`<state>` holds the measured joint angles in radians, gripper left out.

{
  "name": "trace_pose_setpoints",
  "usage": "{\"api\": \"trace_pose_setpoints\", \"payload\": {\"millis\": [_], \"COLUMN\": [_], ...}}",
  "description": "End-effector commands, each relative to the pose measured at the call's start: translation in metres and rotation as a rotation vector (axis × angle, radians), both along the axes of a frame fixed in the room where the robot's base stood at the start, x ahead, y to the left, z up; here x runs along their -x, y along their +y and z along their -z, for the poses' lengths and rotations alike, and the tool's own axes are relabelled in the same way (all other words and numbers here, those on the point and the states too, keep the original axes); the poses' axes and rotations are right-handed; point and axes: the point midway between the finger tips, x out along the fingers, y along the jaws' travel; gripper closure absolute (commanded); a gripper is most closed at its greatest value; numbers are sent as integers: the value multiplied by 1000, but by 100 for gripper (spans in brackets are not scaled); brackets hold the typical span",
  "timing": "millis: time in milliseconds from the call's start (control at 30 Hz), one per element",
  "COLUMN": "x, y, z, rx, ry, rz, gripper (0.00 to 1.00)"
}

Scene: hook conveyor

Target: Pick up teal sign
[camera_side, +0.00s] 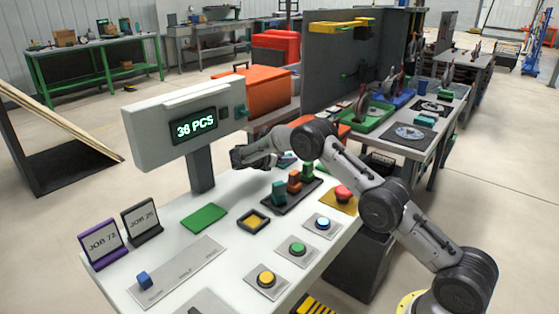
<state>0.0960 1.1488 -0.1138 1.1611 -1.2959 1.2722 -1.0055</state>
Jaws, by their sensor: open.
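I cannot make out a teal sign for certain. A small teal and purple shape (287,158) shows behind my forearm, too small and covered to identify. Two job signs stand upright at the left of the white table: a purple-based one reading JOB 73 (101,243) and a dark grey one whose number is hard to read (142,219). My gripper (238,157) is open, above the back of the table, right of the display post. Nothing shows between its fingers.
The display reading 36 PCS (193,126) stands close left of my gripper. A dark tray (291,197) holds teal, orange and green blocks. A green pad (204,217), several push buttons and a slider panel (180,272) cover the white table (228,250).

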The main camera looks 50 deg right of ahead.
Motion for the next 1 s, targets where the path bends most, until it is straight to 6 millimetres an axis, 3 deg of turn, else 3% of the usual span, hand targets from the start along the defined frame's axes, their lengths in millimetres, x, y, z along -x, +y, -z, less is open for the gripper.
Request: {"api": "trace_pose_setpoints", "payload": {"millis": [233, 533, 1000], "x": [0, 0, 0], "y": [-3, -3, -3], "z": [1, 1, 0], "rx": [0, 0, 0], "ry": [0, 0, -1], "rz": [-1, -1, -1], "gripper": [45, 99, 100]}}
